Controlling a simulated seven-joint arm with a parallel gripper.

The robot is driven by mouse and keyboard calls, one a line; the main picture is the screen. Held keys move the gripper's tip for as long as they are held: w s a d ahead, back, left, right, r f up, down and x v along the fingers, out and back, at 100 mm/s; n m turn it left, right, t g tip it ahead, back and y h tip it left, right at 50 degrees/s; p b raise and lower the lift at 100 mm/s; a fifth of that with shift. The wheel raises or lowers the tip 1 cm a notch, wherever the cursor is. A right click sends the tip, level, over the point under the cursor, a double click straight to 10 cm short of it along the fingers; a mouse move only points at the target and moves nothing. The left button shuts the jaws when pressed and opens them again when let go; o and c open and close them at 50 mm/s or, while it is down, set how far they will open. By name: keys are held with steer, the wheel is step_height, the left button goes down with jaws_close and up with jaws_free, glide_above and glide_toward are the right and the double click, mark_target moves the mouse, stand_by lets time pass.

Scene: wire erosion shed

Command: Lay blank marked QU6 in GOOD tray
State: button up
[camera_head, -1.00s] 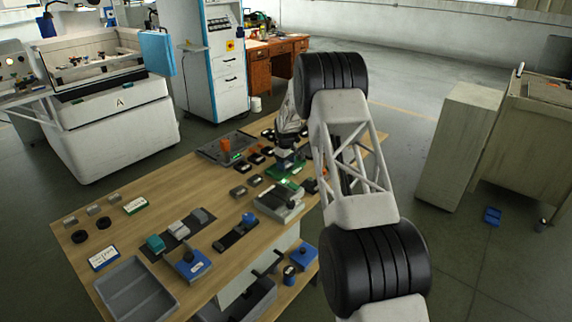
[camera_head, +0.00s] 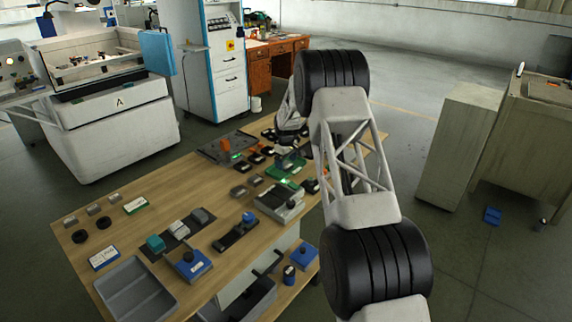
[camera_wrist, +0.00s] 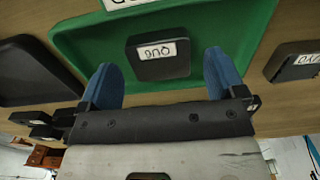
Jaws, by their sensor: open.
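The blank marked QU6 (camera_wrist: 158,58) is a dark block with a white label, upside down in the wrist view. It lies inside the green tray (camera_wrist: 85,45), whose white label is cut off at the top edge. My gripper (camera_wrist: 165,78) is open, its two blue fingers spread wide. The fingertips point into the tray, at either side of the blank's near end, with visible gaps to it. In the head view my gripper (camera_head: 290,160) is over the green tray (camera_head: 283,171), and the blank cannot be made out there.
Another labelled dark blank (camera_wrist: 296,66) lies on the wood right of the tray, and a dark tray (camera_wrist: 30,72) is at its left. In the head view a grey fixture (camera_head: 280,203) stands nearer, and a grey bin (camera_head: 135,288) is at the table's front left.

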mark_target(286, 165)
step_height(286, 165, up, 11)
stand_by(0.5)
steer(key=shift+f, duration=0.1)
stand_by(0.5)
steer(key=s+d+r+m, duration=0.2)
steer(key=s+r, duration=0.7)
steer(key=s, duration=0.3)
steer(key=s+d+r+m+t, duration=0.1)
steer(key=s+r, duration=0.7)
steer(key=s, duration=0.3)
steer(key=s+d+r+m, duration=0.2)
steer(key=s+r, duration=0.7)
steer(key=s, duration=0.3)
steer(key=s+d+r+m+t, duration=0.1)
steer(key=s+d+r+m, duration=0.1)
steer(key=s, duration=1.9)
steer(key=s+f+m, duration=0.1)
steer(key=s+f, duration=0.1)
steer(key=s, duration=0.8)
steer(key=s+f+m, duration=0.1)
steer(key=s+f, duration=0.2)
steer(key=s, duration=0.7)
steer(key=shift+s+d+f+t, duration=0.25)
steer(key=shift+s+f+t, duration=0.05)
steer(key=shift+s+f, duration=0.05)
